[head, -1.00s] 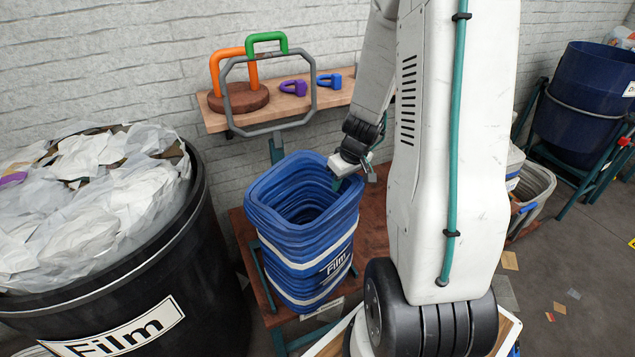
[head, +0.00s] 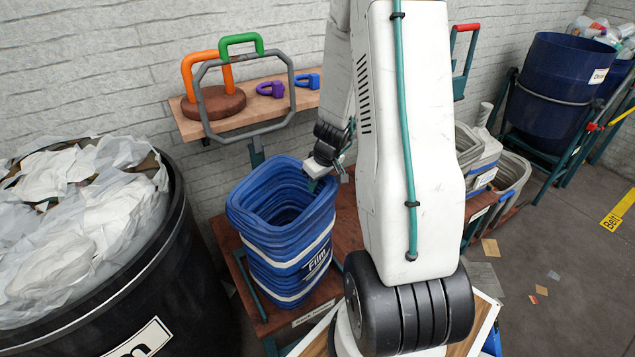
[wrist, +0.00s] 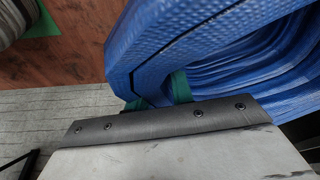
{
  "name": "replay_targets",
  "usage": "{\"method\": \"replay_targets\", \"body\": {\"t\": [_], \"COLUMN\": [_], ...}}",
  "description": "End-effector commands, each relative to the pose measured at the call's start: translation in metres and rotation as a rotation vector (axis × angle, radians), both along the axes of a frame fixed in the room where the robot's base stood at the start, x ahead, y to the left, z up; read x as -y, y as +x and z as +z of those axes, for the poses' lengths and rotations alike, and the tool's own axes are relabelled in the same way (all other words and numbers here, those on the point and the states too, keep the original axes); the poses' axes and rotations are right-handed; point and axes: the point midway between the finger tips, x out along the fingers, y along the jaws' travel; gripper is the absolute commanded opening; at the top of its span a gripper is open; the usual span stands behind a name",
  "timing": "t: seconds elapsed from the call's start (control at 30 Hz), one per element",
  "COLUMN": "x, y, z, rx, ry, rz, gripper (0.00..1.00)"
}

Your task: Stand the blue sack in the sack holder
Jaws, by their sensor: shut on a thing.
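The blue sack (head: 284,255) stands open and upright, with white bands and a "Film" label. It also fills much of the wrist view (wrist: 150,45). My gripper (head: 317,181) is at the right side of its rim. In the wrist view the green fingertips (wrist: 158,96) are closed on the sack's rim wall. The sack holder shows as a grey hoop (head: 291,97), upright on a teal post behind the sack, and a red-brown base (head: 224,240) under it. The sack's underside is hidden, so I cannot tell whether it rests on the base.
A black "Film" bin (head: 180,265) full of pale plastic stands at the left. A wooden shelf (head: 225,127) with padlock-shaped things is on the wall behind the hoop. A blue drum (head: 555,90) stands at the back right. Floor at right is mostly clear, with small scraps.

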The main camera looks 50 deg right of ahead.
Motion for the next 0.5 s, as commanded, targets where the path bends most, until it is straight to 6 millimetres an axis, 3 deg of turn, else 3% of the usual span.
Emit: {"method": "replay_targets", "body": {"t": [0.03, 0.07, 0.13, 0.5], "x": [0.0003, 0.0005, 0.0009, 0.0021], "y": [-0.0002, -0.0003, -0.0004, -0.001], "z": [-0.0018, -0.0017, -0.0015, 0.0036], "rx": [-0.001, 0.0, 0.0, 0.001], "ry": [0.0, 0.0, -0.001, -0.001], "rz": [-0.001, -0.001, -0.001, -0.002], "gripper": [0.0, 0.29, 0.45, 0.45]}}
